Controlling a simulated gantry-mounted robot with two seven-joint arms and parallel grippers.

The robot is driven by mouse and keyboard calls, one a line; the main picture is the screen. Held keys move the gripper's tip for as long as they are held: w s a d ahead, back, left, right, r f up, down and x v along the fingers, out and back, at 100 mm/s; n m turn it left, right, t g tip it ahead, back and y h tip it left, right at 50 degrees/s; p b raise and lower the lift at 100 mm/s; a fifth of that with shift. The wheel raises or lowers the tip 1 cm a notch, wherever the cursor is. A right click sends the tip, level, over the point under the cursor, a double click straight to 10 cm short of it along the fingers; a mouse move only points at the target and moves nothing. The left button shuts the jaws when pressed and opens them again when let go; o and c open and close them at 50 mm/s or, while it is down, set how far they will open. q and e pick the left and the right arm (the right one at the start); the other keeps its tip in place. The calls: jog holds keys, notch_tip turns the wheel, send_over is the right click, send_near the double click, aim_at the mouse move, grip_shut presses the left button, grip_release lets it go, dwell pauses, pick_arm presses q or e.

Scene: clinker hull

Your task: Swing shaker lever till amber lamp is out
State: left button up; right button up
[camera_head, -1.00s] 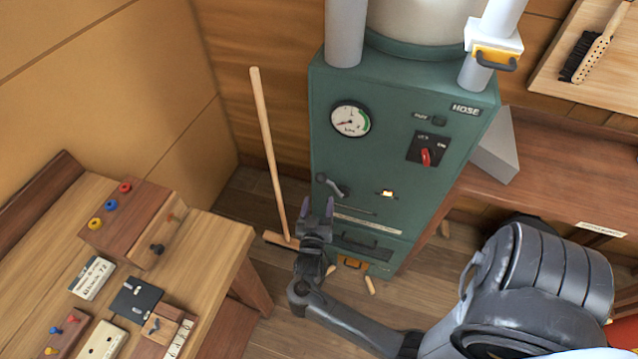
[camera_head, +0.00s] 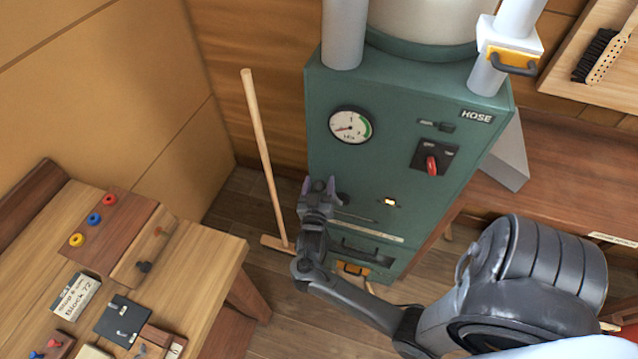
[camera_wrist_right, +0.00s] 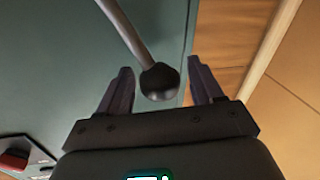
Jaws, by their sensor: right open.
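The shaker lever is mostly hidden behind my right gripper (camera_head: 319,184) in the head view. A dark end of the lever (camera_head: 343,199) shows just right of the fingers. In the right wrist view the lever's rod comes down from the top to a black ball knob (camera_wrist_right: 160,82). The knob sits between the two open fingers, with a gap on each side. The amber lamp (camera_head: 390,202) on the green cabinet (camera_head: 390,140) glows pale yellow, right of the gripper. My left gripper is out of view.
A broom (camera_head: 264,150) leans left of the cabinet, close to my right gripper. A wooden bench (camera_head: 212,262) with blocks stands at left.

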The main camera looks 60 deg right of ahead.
jog(key=shift+a, duration=0.1)
jog(key=shift+c, duration=1.3)
grip_shut()
